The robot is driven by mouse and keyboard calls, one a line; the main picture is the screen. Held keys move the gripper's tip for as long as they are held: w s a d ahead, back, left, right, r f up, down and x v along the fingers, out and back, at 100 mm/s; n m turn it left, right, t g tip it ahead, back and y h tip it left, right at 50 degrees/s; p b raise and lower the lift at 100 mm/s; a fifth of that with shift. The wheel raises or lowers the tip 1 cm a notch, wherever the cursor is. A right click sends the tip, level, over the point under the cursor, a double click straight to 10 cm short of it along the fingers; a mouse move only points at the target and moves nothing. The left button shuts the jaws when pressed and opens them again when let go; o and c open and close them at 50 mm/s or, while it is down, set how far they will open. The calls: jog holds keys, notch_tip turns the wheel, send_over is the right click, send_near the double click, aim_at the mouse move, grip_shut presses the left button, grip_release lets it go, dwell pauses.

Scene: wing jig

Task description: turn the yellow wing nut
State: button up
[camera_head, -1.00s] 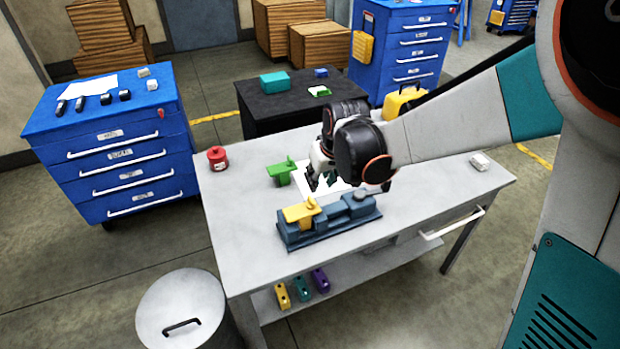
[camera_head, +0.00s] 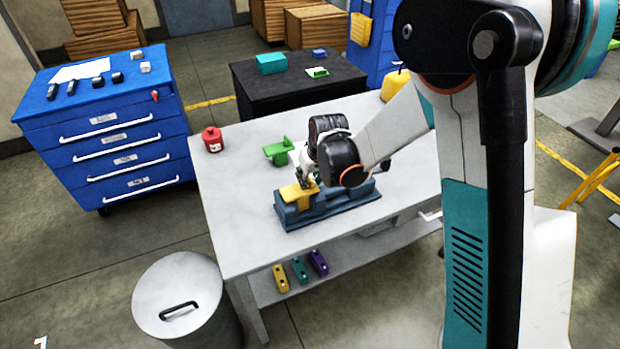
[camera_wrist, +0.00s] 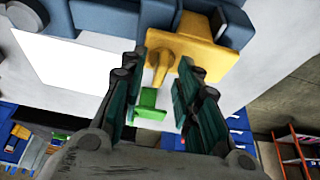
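The yellow wing nut (camera_wrist: 158,64) shows in the wrist view as a narrow yellow piece on a flat yellow plate (camera_wrist: 205,45). In the head view the yellow part (camera_head: 291,192) sits at the left end of the blue-grey jig (camera_head: 335,210) on the workbench; the nut itself is too small to make out there. My gripper (camera_wrist: 165,68) is open in the wrist view, with its dark teal fingers on either side of the wing nut. A gap shows beside the nut. In the head view my gripper (camera_head: 308,182) is low over the yellow part, partly hidden by my wrist.
A green bracket (camera_head: 279,151) stands behind the jig. A red canister (camera_head: 212,139) is at the bench's far left corner. A white sheet (camera_wrist: 75,65) lies beside the jig. The left front of the grey workbench (camera_head: 235,230) is clear.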

grip_shut()
jog(key=shift+m, duration=0.4)
jog(key=shift+a+m+h+b, duration=0.1)
jog(key=shift+m+h+b, duration=0.4)
jog(key=shift+m, duration=0.5)
jog(key=m+h, duration=0.1)
jog(key=m, duration=0.1)
jog(key=m+b, duration=0.1)
jog(key=m, duration=0.1)
jog(key=shift+a+m+h, duration=0.15)
jog(key=shift+m+h, duration=0.15)
jog(key=shift+h, duration=0.1)
jog(key=m+h, duration=0.1)
jog(key=m, duration=0.1)
jog(key=m+h, duration=0.1)
jog(key=m, duration=0.2)
jog(key=shift+w+a+g+b, duration=0.1)
jog(key=shift+g+b, duration=0.2)
jog(key=shift+g, duration=0.1)
jog(key=m, duration=0.2)
jog(key=m+g+h, duration=0.1)
jog(key=m, duration=0.2)
jog(key=shift+w+g, duration=0.1)
jog(key=shift+g, duration=0.2)
jog(key=shift+m, duration=0.4)
